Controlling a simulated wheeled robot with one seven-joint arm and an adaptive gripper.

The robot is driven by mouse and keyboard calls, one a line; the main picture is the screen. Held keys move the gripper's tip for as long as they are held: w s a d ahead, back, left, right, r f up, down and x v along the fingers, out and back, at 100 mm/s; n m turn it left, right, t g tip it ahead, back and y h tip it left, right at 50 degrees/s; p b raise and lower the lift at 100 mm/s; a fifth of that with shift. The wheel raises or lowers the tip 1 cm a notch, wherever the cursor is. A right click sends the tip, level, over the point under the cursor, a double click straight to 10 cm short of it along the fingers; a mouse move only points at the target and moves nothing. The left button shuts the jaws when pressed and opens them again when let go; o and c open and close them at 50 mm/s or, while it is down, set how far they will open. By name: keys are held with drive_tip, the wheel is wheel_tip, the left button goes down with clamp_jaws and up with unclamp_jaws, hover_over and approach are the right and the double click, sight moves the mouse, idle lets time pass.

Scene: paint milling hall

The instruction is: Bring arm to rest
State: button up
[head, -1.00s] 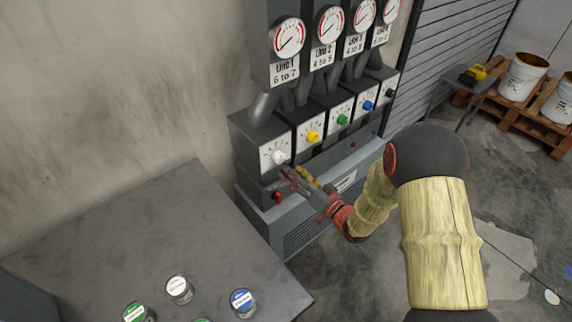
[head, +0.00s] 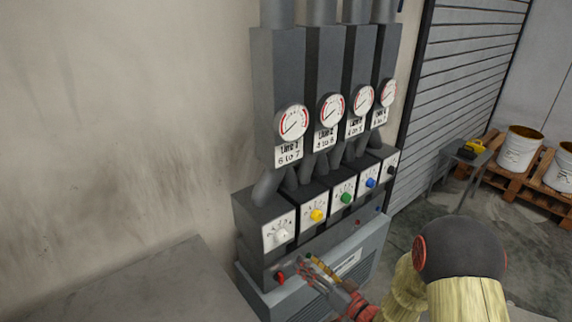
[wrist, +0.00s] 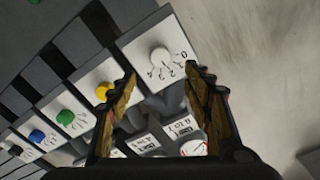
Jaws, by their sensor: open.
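My gripper (head: 312,272) is in front of the lower part of the dark control unit in the head view, near a red switch (head: 281,276). In the wrist view my gripper (wrist: 168,85) has its two fingers spread apart with nothing between them. Beyond them is the white knob (wrist: 160,57) on its white dial plate, with the yellow knob (wrist: 104,92) beside the left finger. I cannot tell a touch between a finger and any knob. My arm reaches in from the lower right of the head view.
Gauges (head: 293,122) with labels stand above the knob row. A green knob (head: 346,198) and a blue knob (head: 371,183) are further right. A grey table (head: 165,285) is at lower left. A side stand with a yellow item (head: 472,147) and buckets (head: 520,150) on a pallet are at right.

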drive_tip(key=s+d+f+g+h, duration=0.1)
drive_tip(key=d+f+g+h, duration=0.15)
drive_tip(key=f, duration=0.45)
drive_tip(key=s+d+f+g+h, duration=0.1)
drive_tip(key=d+f+g+h, duration=0.15)
drive_tip(key=f, duration=0.35)
drive_tip(key=s+d+r+g+h, duration=0.1)
drive_tip(key=s+d+g+h, duration=0.45)
drive_tip(key=s+d, duration=0.35)
drive_tip(key=s+a+r+m+g, duration=0.1)
drive_tip(key=s+r, duration=0.6)
drive_tip(key=r, duration=0.3)
drive_tip(key=s+a+r+g, duration=0.2)
drive_tip(key=s+r, duration=0.6)
drive_tip(key=r, duration=0.1)
drive_tip(key=s+a+r+t, duration=0.2)
drive_tip(key=a+r+t, duration=0.2)
drive_tip(key=r, duration=0.8)
drive_tip(key=shift+y, duration=0.25)
